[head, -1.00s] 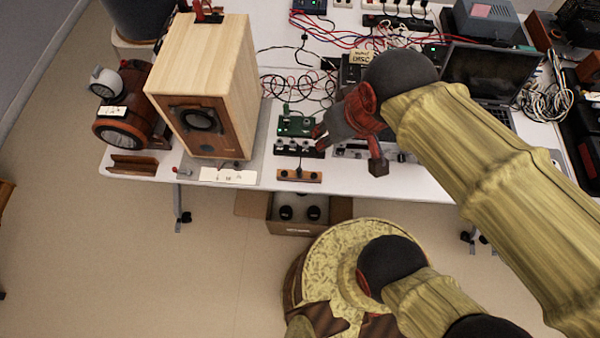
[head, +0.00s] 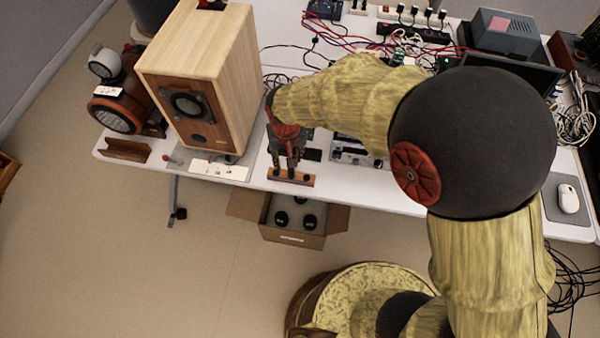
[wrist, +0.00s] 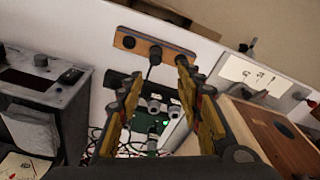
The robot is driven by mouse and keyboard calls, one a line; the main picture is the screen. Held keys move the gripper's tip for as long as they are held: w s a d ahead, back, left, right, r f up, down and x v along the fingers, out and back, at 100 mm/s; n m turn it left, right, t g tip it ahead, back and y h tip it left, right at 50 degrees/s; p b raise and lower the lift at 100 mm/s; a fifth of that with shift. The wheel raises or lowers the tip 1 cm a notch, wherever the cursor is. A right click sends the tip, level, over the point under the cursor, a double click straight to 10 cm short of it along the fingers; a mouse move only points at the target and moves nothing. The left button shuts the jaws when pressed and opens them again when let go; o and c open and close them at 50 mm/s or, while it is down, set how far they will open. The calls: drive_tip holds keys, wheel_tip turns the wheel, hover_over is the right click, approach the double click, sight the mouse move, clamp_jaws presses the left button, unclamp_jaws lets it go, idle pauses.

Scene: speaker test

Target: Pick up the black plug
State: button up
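The black plug (wrist: 155,56) shows in the wrist view at the middle of a small wooden strip (wrist: 173,59), with a dark cable running from it toward a green circuit board (wrist: 142,140). My gripper (wrist: 157,71) is open, with one finger on each side of the cable and the plug just beyond the fingertips. I see no contact. In the head view, my gripper (head: 285,168) points down over the wooden strip (head: 304,180) at the table's front edge. The plug is hidden or too small to tell there.
A large wooden speaker (head: 225,75) stands close to the left of my gripper, with a white label card (head: 215,170) in front. A grey device (head: 352,152) is to the right. An open cardboard box (head: 290,238) sits below the table edge.

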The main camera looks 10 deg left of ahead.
sight(291, 169)
drive_tip(key=shift+f, duration=0.7)
drive_tip(key=f+b, duration=0.2)
drive_tip(key=f, duration=0.1)
drive_tip(key=f+b, duration=0.1)
drive_tip(key=f, duration=0.1)
drive_tip(key=shift+s+d+f, duration=0.1)
drive_tip(key=shift+d+f, duration=0.1)
drive_tip(key=shift+d, duration=0.2)
drive_tip(key=shift+f, duration=0.25)
drive_tip(key=shift+c, duration=0.3)
clamp_jaws()
